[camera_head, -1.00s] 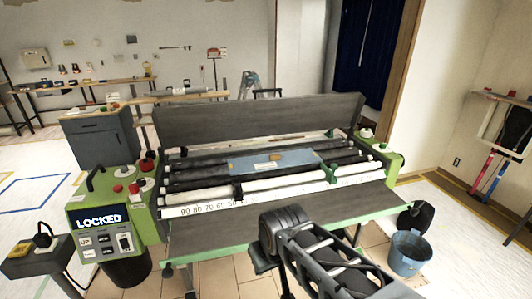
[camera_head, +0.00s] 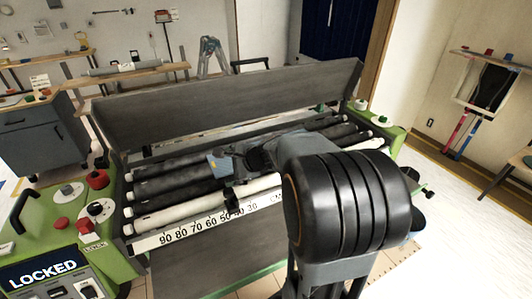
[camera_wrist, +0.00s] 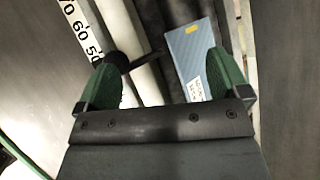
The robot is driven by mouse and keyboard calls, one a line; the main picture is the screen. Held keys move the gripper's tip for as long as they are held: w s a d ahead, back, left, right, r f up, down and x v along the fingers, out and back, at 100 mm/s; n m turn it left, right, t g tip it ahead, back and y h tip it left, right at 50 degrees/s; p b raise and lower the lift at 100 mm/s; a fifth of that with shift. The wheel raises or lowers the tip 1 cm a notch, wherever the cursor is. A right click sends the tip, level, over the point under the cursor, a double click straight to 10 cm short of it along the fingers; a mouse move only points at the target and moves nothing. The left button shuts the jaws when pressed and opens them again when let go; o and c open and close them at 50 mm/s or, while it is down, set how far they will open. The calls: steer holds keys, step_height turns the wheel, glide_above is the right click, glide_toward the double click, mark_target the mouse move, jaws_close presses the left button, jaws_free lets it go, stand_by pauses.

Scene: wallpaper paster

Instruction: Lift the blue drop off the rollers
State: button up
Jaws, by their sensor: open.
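The blue drop, a flat blue sheet with a white label and a yellow mark, lies across the rollers (camera_head: 165,188) of the pasting machine. In the head view its left end (camera_head: 222,163) shows beside my arm, and the rest is hidden. In the wrist view the blue drop (camera_wrist: 187,42) reaches between my green fingers, closer to the right one. My gripper (camera_wrist: 160,72) is open, with nothing held between the fingers. In the head view my gripper is mostly hidden by my own arm, over the middle of the rollers.
A dark rod (camera_wrist: 128,62) shows near the left finger. A numbered scale (camera_head: 205,229) runs along the machine's front. A tall grey panel (camera_head: 225,105) stands behind the rollers. The green control box (camera_head: 62,225) at left reads LOCKED.

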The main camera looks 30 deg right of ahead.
steer(key=w+d+f+m+t+h+b, duration=0.1)
steer(key=w+d+f+m+t+h, duration=0.15)
steer(key=d+m, duration=0.75)
steer(key=w+d+f+m+t+h, duration=0.2)
steer(key=w+d+f+m+h, duration=0.15)
steer(key=d+m, duration=0.6)
steer(key=shift+n+h, duration=0.4)
steer(key=shift+n, duration=0.45)
steer(key=w+d+f, duration=0.1)
steer(key=w, duration=0.1)
steer(key=w+d, duration=0.1)
steer(key=w+d+f, duration=0.1)
steer(key=w, duration=0.1)
steer(key=shift+w+d+f, duration=0.35)
steer(key=shift+d, duration=0.05)
steer(key=shift+p+x, duration=0.9)
steer(key=shift+x, duration=2.2)
steer(key=shift+f, duration=0.1)
steer(key=shift+s, duration=0.1)
steer(key=shift+c, duration=0.4)
steer(key=c, duration=1)
